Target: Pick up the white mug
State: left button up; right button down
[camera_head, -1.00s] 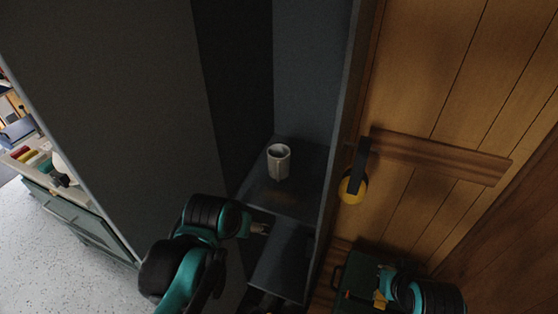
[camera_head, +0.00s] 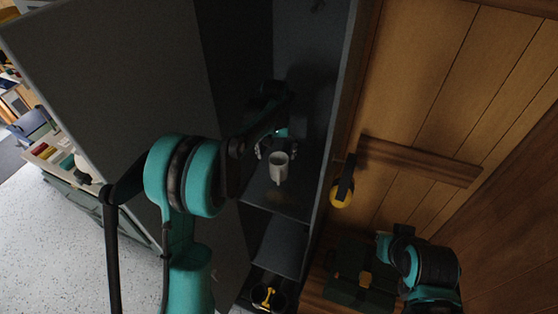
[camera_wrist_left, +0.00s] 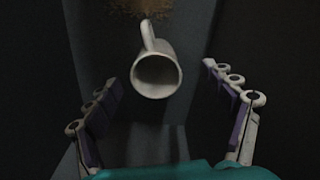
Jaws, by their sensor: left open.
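The white mug (camera_head: 279,168) stands upright on a shelf (camera_head: 291,204) inside a dark grey locker. In the left wrist view the mug (camera_wrist_left: 156,75) shows its open mouth, with its handle pointing up in the picture. My left gripper (camera_head: 276,150) reaches into the locker just behind the mug in the head view. In the left wrist view the left gripper (camera_wrist_left: 163,95) is open, its fingers spread wide on either side, and the mug lies between and a little beyond them. My right arm shows at the lower right of the head view, but its fingertips cannot be made out.
The locker's open door (camera_head: 110,85) stands to the left and its side wall (camera_head: 335,120) to the right. Yellow ear defenders (camera_head: 342,194) hang beside it. A dark green case (camera_head: 360,280) sits lower right. A lower shelf (camera_head: 283,247) is bare.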

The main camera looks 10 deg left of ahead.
aim_at(279, 167)
pick_arm(q)
jog(key=shift+w+d+f, duration=0.1)
jog(key=shift+w+f, duration=0.3)
jog(key=f, duration=0.7)
jog(key=shift+d+f+p, duration=0.3)
jog(key=shift+p, duration=0.05)
jog(key=c, duration=1.5)
jog(key=shift+r, duration=0.1)
